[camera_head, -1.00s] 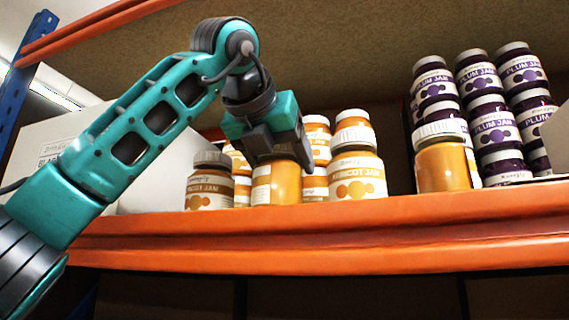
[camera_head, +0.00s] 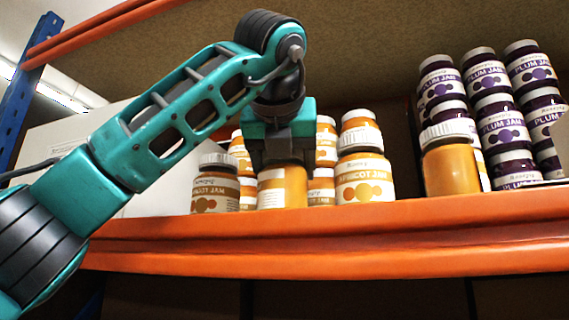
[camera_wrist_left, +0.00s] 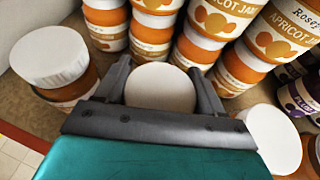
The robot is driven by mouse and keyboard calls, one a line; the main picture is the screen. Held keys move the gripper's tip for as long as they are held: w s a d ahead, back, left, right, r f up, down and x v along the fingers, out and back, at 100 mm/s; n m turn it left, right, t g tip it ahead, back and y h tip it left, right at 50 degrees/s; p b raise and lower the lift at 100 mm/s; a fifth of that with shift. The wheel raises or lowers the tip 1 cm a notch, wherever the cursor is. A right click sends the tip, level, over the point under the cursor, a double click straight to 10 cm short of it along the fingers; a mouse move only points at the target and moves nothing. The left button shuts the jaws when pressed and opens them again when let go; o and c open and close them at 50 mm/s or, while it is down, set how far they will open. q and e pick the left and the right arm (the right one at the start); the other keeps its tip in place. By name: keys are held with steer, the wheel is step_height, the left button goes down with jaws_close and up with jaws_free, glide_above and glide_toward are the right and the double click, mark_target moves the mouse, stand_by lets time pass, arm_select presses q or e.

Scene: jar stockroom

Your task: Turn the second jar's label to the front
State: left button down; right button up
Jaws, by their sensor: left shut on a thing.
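The second jar (camera_head: 296,188) from the left in the front row is an apricot jam jar on the orange-edged shelf. My left gripper (camera_head: 284,160) comes down on it from above and is shut around its top. In the left wrist view its white lid (camera_wrist_left: 160,86) sits between the two fingers. In the head view a strip of its pale label shows on the left side of the jar; plain orange glass faces right. The gripper hides its lid there. My right gripper is not in view.
A jar (camera_head: 215,186) stands close on the left and another (camera_head: 362,182) on the right, labels showing. Farther right, a jar (camera_head: 451,168) shows mostly plain orange. More apricot jars stand behind. Plum jars (camera_head: 501,125) are stacked at right. The shelf edge (camera_head: 330,226) runs in front.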

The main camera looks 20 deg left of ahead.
arm_select(q)
steer(key=shift+c, duration=0.2)
jaws_free()
steer(key=shift+f, duration=0.1)
steer(key=shift+s, duration=0.1)
steer(key=v, duration=1.3)
steer(key=shift+b, duration=0.3)
